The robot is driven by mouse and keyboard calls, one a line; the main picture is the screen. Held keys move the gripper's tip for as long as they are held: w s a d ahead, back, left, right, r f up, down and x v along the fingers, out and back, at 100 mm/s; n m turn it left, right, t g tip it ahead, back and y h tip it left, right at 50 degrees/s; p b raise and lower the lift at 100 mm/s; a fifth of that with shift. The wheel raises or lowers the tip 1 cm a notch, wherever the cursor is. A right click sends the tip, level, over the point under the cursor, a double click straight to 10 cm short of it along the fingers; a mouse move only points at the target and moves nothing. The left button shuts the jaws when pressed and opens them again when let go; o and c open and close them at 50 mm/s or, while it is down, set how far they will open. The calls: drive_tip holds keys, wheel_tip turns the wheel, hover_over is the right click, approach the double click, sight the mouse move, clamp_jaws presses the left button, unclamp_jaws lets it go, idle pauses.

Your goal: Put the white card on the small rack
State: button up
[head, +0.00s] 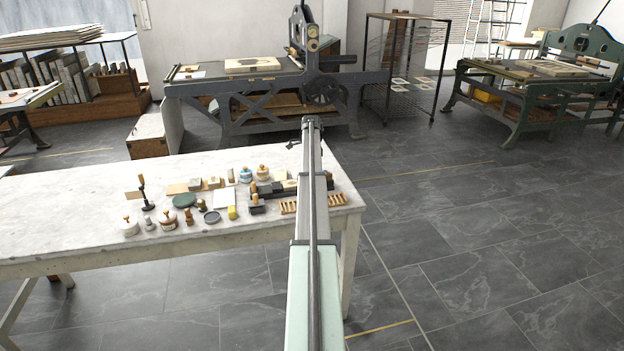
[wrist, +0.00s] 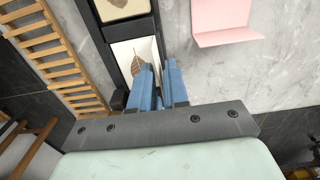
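The white card (wrist: 124,52), with a brown leaf print, lies in a dark frame or tray in the wrist view, just beyond my fingertips. A paler strip along its right side runs toward the gap between the fingers. My gripper (wrist: 158,66) has two blue fingers with a narrow gap between them; whether they touch the card is hard to tell. A slatted wooden rack (wrist: 48,52) stands left of the card, and nothing shows on its visible slats. In the head view, my arm hides the gripper and card; small wooden racks (head: 288,207) show on either side of it.
A second leaf-print card (wrist: 122,8) lies beyond the white one. A pink folded card (wrist: 225,22) is at the upper right on the marble table (head: 90,205). Jars, stamps and blocks crowd the table left of my arm; its far left is clear.

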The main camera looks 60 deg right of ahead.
drive_tip(key=shift+c, duration=0.3)
clamp_jaws()
drive_tip(key=shift+r, duration=0.1)
drive_tip(key=shift+r, duration=2.45)
drive_tip(key=s+a, duration=0.7)
drive_tip(key=a, duration=0.4)
drive_tip(key=shift+f, duration=3.05)
